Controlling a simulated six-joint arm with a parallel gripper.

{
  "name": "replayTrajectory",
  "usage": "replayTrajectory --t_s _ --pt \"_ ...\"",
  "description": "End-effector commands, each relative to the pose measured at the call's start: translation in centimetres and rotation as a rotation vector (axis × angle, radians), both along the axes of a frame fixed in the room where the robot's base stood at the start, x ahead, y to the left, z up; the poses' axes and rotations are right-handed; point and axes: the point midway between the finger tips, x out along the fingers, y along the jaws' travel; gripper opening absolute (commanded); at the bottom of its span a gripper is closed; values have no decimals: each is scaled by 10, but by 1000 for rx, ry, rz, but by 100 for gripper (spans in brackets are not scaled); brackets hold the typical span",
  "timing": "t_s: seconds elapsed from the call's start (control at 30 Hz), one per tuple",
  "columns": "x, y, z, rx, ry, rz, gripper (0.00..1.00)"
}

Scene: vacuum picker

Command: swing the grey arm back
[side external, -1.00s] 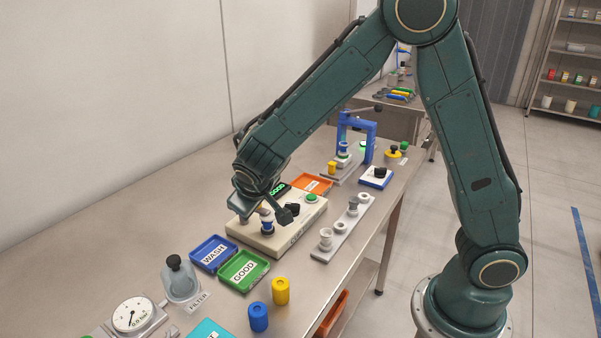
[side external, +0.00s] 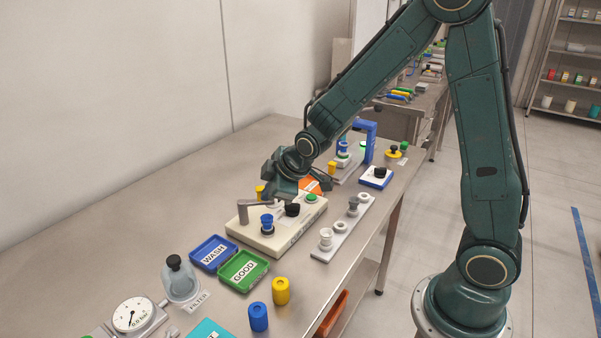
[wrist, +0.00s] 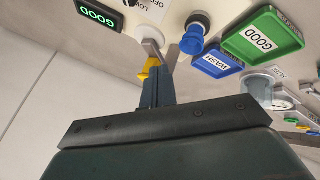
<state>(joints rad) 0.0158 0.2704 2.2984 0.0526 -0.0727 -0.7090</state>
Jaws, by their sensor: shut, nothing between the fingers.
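The grey arm (side external: 258,204) sits on a post at the left of a cream tester box (side external: 250,235). It reaches right, just above and behind a blue suction cup (side external: 267,220) in the side view; I cannot tell whether it is clear of the cup. My gripper (side external: 272,193) is low over the box, behind the grey arm. In the wrist view its closed, empty fingers (wrist: 155,88) lie close to the grey arm (wrist: 152,48) and a yellow piece (wrist: 150,68); contact is unclear. The blue cup (wrist: 192,40) stands right of them. A display (wrist: 97,18) reads GOOD.
A blue WASH tray (side external: 193,254) and green GOOD tray (side external: 224,278) lie in front of the box. An orange tray (side external: 318,184) is partly hidden behind my gripper. A grey rack (side external: 335,244) of cups stands right. Bench at left is clear.

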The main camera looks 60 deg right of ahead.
Motion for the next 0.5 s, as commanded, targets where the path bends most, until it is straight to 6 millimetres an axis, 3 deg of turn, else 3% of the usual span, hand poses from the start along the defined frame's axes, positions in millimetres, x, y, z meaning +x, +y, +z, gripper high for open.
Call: replayTrajectory --t_s 0.5 --pt "13 -26 -1 0 1 364 0"
